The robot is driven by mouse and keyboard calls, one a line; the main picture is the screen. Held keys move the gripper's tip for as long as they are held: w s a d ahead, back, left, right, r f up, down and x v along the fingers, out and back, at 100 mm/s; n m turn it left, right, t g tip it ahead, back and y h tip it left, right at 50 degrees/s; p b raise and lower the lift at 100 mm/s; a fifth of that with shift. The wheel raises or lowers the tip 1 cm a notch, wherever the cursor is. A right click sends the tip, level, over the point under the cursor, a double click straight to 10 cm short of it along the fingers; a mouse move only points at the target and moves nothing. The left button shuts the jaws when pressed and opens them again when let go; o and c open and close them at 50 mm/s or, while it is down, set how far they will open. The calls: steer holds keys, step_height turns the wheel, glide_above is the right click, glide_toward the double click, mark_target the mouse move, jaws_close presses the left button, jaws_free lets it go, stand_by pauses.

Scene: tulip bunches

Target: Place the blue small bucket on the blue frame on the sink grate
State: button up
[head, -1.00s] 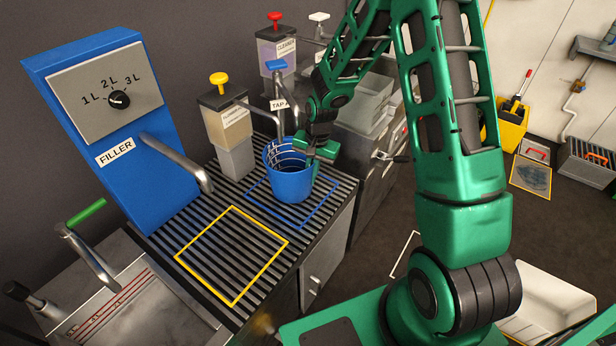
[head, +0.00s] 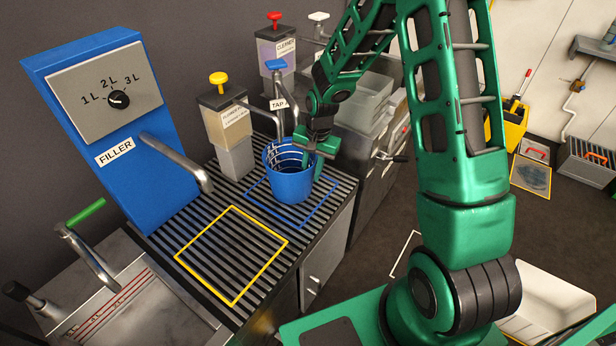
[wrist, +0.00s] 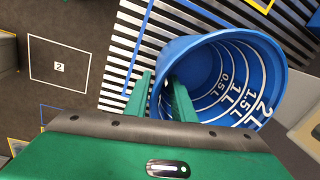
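The blue small bucket (head: 288,184) stands upright on the sink grate, within the blue frame (head: 322,212). Its base appears to rest on the slats. In the wrist view the bucket (wrist: 265,62) opens towards the camera, with white volume marks inside. My gripper (head: 314,158) is at the bucket's right rim in the head view. In the wrist view my gripper (wrist: 162,95) has its two green fingers apart, one outside the wall and one inside the mouth. The rim lies between them with a visible gap. The bucket hides part of the blue frame.
A yellow frame (head: 232,298) on the grate (head: 215,235) is empty. The blue filler (head: 125,160) with its spout stands at the left. A dispenser with a yellow knob (head: 219,79) and the tap (head: 277,66) stand behind the bucket. Bins (head: 365,97) stand to the right.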

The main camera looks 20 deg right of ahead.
step_height(320, 180, up, 10)
steer(key=s+d+r+h, duration=0.1)
steer(key=s+d+r, duration=0.5)
steer(key=s+d, duration=0.1)
steer(key=s+d+r, duration=0.2)
steer(key=s, duration=0.7)
steer(key=s+d+r+n, duration=0.1)
steer(key=s+d+r, duration=0.1)
steer(key=s, duration=0.7)
steer(key=s+d+r+n, duration=0.1)
steer(key=s+d+r, duration=0.2)
steer(key=s, duration=0.6)
steer(key=shift+s+r+g, duration=0.3)
steer(key=shift+r+g, duration=0.1)
steer(key=shift+r, duration=0.1)
steer(key=shift+d, duration=0.1)
